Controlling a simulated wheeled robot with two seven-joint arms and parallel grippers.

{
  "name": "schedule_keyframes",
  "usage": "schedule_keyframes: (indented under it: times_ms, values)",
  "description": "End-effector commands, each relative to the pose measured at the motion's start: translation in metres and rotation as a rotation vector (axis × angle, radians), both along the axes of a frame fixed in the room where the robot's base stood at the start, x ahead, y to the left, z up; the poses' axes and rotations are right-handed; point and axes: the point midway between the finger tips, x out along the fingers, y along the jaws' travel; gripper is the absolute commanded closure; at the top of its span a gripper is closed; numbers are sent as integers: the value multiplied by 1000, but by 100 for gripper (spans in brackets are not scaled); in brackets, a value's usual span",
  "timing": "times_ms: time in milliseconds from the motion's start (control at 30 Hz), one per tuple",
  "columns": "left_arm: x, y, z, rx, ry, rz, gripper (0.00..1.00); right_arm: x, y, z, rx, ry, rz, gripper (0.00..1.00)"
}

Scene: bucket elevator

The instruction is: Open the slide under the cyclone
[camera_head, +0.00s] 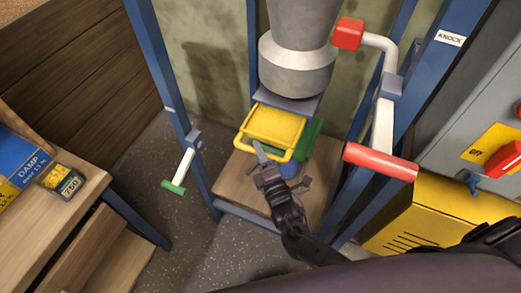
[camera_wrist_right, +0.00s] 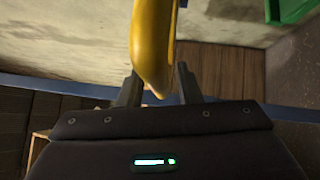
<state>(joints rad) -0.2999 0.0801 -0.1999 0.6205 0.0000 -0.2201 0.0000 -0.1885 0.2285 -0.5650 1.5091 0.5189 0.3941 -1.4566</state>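The grey cyclone (camera_head: 297,65) stands over a blue-grey plate in the blue frame. Just below the plate is the yellow slide (camera_head: 273,125), a flat plate with a looped bar handle at its front. My right gripper (camera_head: 266,160) is at the near side of this handle. In the right wrist view the yellow handle (camera_wrist_right: 151,45) runs down between the two separated fingers of the gripper (camera_wrist_right: 158,88). Gaps show beside the handle, so the fingers do not look closed on it. My left gripper is not in view.
A green object (camera_head: 308,140) and a blue one lie below the slide. Blue posts (camera_head: 168,85) flank it. A white lever with a red grip (camera_head: 380,161) is at right, a green-tipped lever (camera_head: 174,187) at left. A yellow box (camera_head: 430,215) stands at lower right.

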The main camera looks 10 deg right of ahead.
Motion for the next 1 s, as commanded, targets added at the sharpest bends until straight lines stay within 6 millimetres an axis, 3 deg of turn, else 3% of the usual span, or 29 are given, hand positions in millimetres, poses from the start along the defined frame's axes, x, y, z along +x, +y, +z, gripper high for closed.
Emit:
schedule_keyframes:
  times_ms: [367,800,1000]
  values:
    - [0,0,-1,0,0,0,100,-2,-1,0,0,-1,-1,61]
    - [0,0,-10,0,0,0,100,-67,-9,-10,0,1,0,61]
    - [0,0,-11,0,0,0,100,-77,-10,-10,0,0,0,61]
